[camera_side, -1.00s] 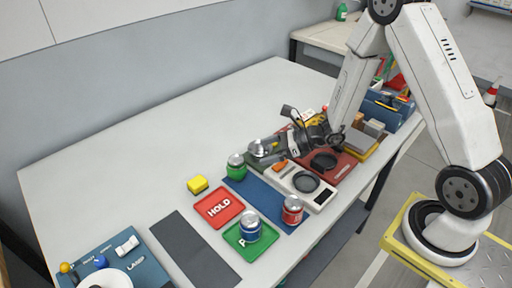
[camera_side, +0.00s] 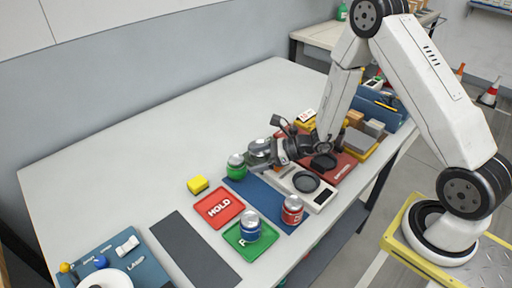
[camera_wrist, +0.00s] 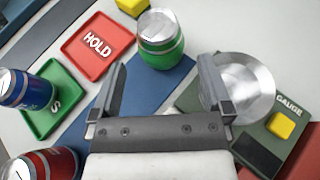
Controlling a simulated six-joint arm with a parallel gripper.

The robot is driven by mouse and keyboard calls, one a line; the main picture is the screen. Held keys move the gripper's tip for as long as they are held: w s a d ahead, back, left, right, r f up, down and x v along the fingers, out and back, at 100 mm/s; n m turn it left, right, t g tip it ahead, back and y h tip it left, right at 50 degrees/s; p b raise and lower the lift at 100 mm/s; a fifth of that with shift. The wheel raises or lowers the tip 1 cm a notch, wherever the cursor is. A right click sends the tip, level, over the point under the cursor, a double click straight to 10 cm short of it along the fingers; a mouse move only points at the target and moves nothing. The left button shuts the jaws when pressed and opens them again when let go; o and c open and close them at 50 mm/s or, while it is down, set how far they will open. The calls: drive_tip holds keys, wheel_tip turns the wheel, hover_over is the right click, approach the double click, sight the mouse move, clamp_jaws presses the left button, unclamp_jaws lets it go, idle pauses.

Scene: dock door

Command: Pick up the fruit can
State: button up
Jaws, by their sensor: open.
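Three cans stand upright: a green can (camera_side: 236,167) at the edge of the blue mat, a blue can (camera_side: 249,226) on the green tray, and a red can (camera_side: 292,210) at the mat's near end. I cannot tell from the labels which is the fruit can. The wrist view shows the green can (camera_wrist: 160,42) beyond the fingers, the blue can (camera_wrist: 28,90) at left and the red can (camera_wrist: 45,163) at lower left, partly cut off. My gripper (camera_wrist: 165,90) is open and empty, to the right of the green can in the side view.
A red HOLD tray (camera_side: 219,208) and a green tray (camera_side: 268,241) lie beside the blue mat (camera_wrist: 150,95). A yellow block (camera_side: 197,184) sits behind the HOLD tray. A gauge device with a round silver part (camera_wrist: 245,88) is close by the right finger. The table's far left is clear.

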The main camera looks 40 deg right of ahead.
sight(242, 162)
drive_tip(key=shift+x, duration=2.6)
drive_tip(key=shift+r, duration=0.1)
drive_tip(key=c, duration=1.2)
drive_tip(key=shift+o, duration=0.2)
drive_tip(key=shift+r, duration=0.15)
drive_tip(key=shift+r, duration=4.85)
